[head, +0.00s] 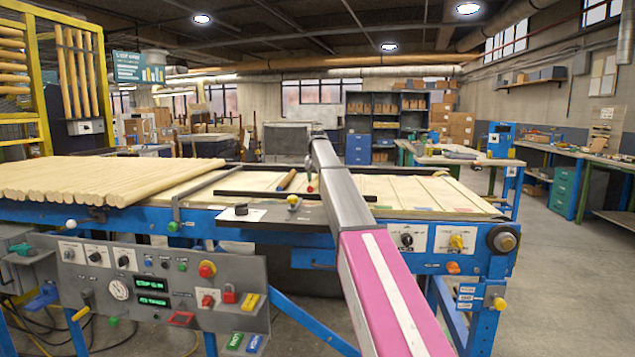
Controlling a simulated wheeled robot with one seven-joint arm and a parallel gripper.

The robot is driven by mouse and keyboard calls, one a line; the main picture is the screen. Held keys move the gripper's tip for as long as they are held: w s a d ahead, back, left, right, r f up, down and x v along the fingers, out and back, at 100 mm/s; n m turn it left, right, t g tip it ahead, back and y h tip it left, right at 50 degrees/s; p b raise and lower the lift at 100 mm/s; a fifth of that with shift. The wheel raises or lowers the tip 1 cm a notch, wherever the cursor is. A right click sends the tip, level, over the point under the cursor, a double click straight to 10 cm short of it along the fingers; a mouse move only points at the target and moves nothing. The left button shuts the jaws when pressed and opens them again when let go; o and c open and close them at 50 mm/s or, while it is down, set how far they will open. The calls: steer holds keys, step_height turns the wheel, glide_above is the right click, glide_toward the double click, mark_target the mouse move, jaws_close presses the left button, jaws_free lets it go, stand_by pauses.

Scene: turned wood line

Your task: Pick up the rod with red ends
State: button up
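My arm reaches from the lower right over the conveyor bed (430,193), and its grey link hides most of what is at its far end. A small dark part, probably my gripper (309,168), shows at the left edge of that link. It is too small and too covered to tell whether it is open or shut. A small red spot (310,188) shows just below it; I cannot tell whether this is a rod's end. A short orange-tan rod (287,179) with a dark bluish lower end lies tilted on the bed just to the left. No rod with two red ends can be made out.
Many pale wooden rods (100,178) lie side by side on the line's left part. A dark bar (255,195) crosses the bed's near side. A control panel (160,285) stands in front. Open floor (575,290) lies to the right.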

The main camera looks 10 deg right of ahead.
steer(key=shift+c, duration=0.3)
steer(key=c, duration=1)
steer(key=shift+r, duration=0.1)
